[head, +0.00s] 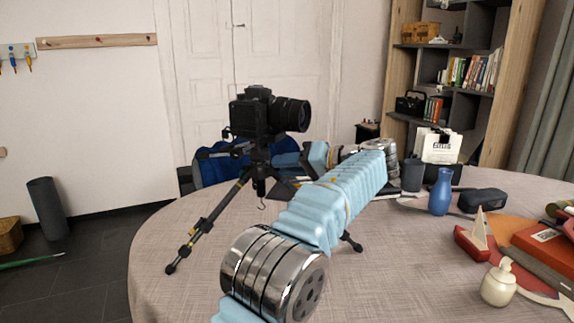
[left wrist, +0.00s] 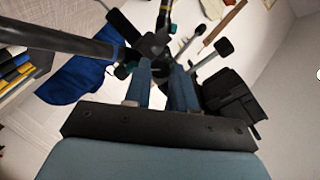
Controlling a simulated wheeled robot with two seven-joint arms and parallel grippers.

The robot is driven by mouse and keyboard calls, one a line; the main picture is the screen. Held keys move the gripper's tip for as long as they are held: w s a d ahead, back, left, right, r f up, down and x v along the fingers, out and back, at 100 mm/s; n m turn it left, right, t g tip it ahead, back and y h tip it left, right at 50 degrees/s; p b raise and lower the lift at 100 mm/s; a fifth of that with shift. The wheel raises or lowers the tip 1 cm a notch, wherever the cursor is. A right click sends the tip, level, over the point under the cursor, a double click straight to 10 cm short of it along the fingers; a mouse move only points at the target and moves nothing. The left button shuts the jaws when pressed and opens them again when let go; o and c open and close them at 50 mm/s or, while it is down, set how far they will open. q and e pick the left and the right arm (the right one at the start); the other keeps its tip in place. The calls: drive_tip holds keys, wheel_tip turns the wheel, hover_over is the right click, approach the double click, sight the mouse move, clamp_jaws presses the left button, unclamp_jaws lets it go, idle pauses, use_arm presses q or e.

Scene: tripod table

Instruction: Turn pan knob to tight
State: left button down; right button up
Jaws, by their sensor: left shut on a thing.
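A black camera (head: 268,112) sits on a black tripod (head: 212,218) that stands on the table (head: 300,285). My left gripper (head: 279,160) reaches the tripod head from the right, just below the camera. In the left wrist view its two fingers (left wrist: 162,78) are shut on a small dark part at the tripod head, which looks like the pan knob; the fingers mostly hide it. Other dark knobs and levers (left wrist: 222,48) stick out beside the fingers. The camera also shows there (left wrist: 232,98). The knob's turn cannot be read. My right gripper is not in view.
A blue vase (head: 441,192), a dark cup (head: 412,175), a dark case (head: 482,201), a toy sailboat (head: 474,240), a pump bottle (head: 498,284) and books (head: 548,245) stand to the right. A blue chair (head: 215,168) is behind the tripod. The table's front left is clear.

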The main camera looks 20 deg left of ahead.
use_arm(q)
drive_tip(key=c, duration=0.9)
unclamp_jaws()
drive_tip(key=shift+s+d+r+n+t+h+b, duration=0.4)
drive_tip(key=shift+s+d+r+n+t+b, duration=0.45)
drive_tip(key=shift+d, duration=1.1)
drive_tip(key=shift+s+d+r+n+t+h+b, duration=0.4)
drive_tip(key=shift+s+d+r+n+b, duration=0.55)
drive_tip(key=shift+d+n, duration=0.75)
drive_tip(key=shift+s+d+r+n+t+h+b, duration=0.4)
drive_tip(key=shift+s+d+r+n+t+b, duration=0.4)
drive_tip(key=shift+d, duration=1.45)
drive_tip(key=shift+w+r, duration=0.2)
